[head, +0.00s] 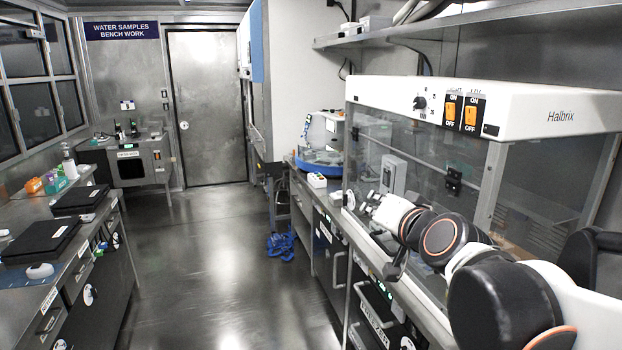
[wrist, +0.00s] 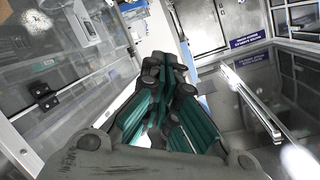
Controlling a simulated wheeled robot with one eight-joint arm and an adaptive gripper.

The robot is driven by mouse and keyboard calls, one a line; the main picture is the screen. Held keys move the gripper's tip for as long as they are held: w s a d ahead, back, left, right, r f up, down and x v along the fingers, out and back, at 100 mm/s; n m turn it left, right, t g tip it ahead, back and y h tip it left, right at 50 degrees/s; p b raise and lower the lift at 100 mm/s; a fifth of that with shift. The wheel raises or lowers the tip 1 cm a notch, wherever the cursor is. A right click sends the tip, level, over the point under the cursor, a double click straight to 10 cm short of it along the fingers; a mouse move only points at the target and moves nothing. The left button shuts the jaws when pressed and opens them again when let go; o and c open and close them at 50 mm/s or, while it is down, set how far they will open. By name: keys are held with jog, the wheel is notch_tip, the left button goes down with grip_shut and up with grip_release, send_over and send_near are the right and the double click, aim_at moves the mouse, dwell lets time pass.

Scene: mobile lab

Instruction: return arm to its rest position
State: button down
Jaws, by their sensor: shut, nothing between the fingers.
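My gripper (wrist: 165,62) shows in the wrist view with its dark, green-padded fingers drawn together. Nothing shows between the fingers. In the head view, my white and black arm (head: 445,238) reaches from the lower right along the front of the glass cabinet, above the right-hand bench. The gripper end is small there, and its fingers are hard to make out.
The Halbrix cabinet (head: 540,108) stands close beside my arm. A blue round device (head: 320,157) and a small white rack (head: 317,180) sit farther along that bench. The aisle floor (head: 225,260) is mostly clear.

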jog(key=s+d+f+n+g+h, duration=0.1)
jog(key=s+d+f+n+g, duration=0.1)
jog(key=s+f, duration=0.7)
jog(key=s+d+f+n+g+h, duration=0.2)
jog(key=s+d+f+g, duration=0.3)
jog(key=s+f, duration=0.4)
jog(key=s+g, duration=0.1)
jog(key=s, duration=0.4)
jog(key=shift+d+n+h, duration=0.3)
